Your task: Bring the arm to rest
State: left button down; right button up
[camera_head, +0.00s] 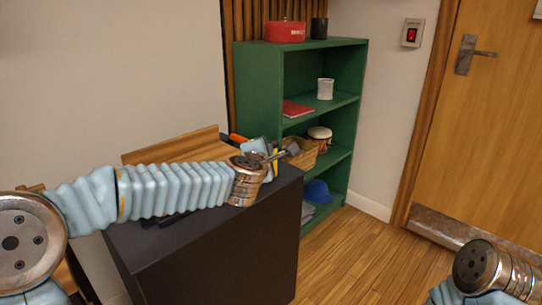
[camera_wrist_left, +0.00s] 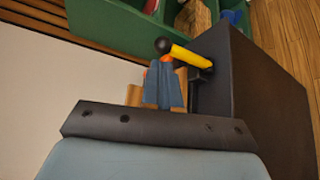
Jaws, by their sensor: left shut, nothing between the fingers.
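My left arm reaches in from the left in the head view, over the black cabinet (camera_head: 215,255). Its gripper (camera_head: 268,152) is partly hidden behind the wrist joint, near the cabinet's far right corner. In the left wrist view the blue-grey fingers (camera_wrist_left: 165,82) are together with nothing held between them. A yellow rod with a black ball end (camera_wrist_left: 190,54) shows just beyond the fingertips; I cannot tell whether they touch. Part of my right arm shows at the lower right of the head view, its gripper out of frame.
A wooden board-like piece (camera_head: 172,149) stands at the back of the cabinet top. A green shelf (camera_head: 260,95) behind holds a red box (camera_head: 285,32), a white cup (camera_head: 325,89), a basket (camera_head: 302,155) and a blue cap (camera_head: 317,191). Open wooden floor (camera_head: 350,255) lies before the door (camera_head: 485,130).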

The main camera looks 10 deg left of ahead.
pick_arm(q)
jog(key=f+v, duration=0.1)
jog(key=v, duration=0.7)
notch_tip(320, 180, down, 30)
jog(key=m+g+h, duration=0.2)
jog(key=m+g, duration=0.4)
jog(key=m, duration=0.3)
jog(key=s+f+m+g, duration=0.35)
jog(key=s+f, duration=0.45)
jog(key=f, duration=0.4)
jog(key=s+f+m+g, duration=0.2)
jog(key=s+f+m, duration=0.1)
jog(key=s+f, duration=0.3)
jog(key=s+d+f+m+g+h, duration=0.1)
jog(key=s+f+m+g, duration=0.2)
jog(key=s+f, duration=0.3)
jog(key=s+m, duration=0.1)
jog(key=s, duration=0.4)
jog(key=shift+s+f+b, duration=0.15)
jog(key=shift+s+b, duration=0.2)
